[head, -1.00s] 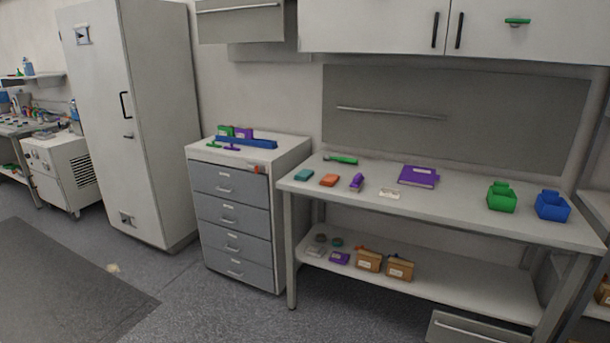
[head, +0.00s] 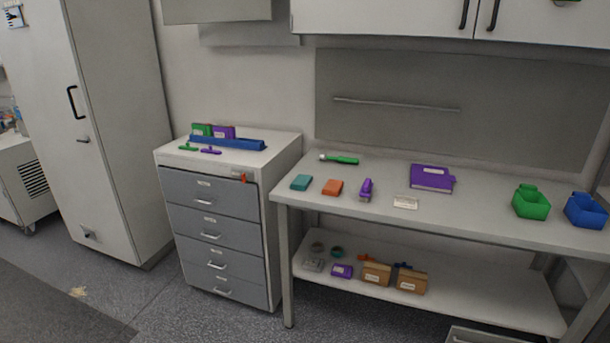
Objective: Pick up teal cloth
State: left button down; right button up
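A teal cloth (head: 301,183), small, flat and folded-looking, lies on the workbench (head: 420,221) near its left end. An orange cloth-like piece (head: 332,187) lies just to its right, apart from it. Nothing covers the teal cloth. Neither of my grippers shows in the head view.
A purple stapler-like tool (head: 366,190), a green-handled tool (head: 340,160), a purple book (head: 432,178), a green bin (head: 531,202) and a blue bin (head: 585,211) stand on the bench. A drawer cabinet (head: 228,222) stands left of it.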

aim_at(301, 182)
jog(key=i+j+z, duration=0.15)
jog(key=i+j, duration=0.25)
jog(key=i+j+z, duration=0.1)
jog(key=i+j, duration=0.3)
jog(key=i+j+z, duration=0.15)
jog(key=i+j, duration=0.2)
jog(key=j, duration=0.25)
jog(key=i+j+z, duration=0.15)
jog(key=i+j, duration=0.2)
jog(key=j, duration=0.15)
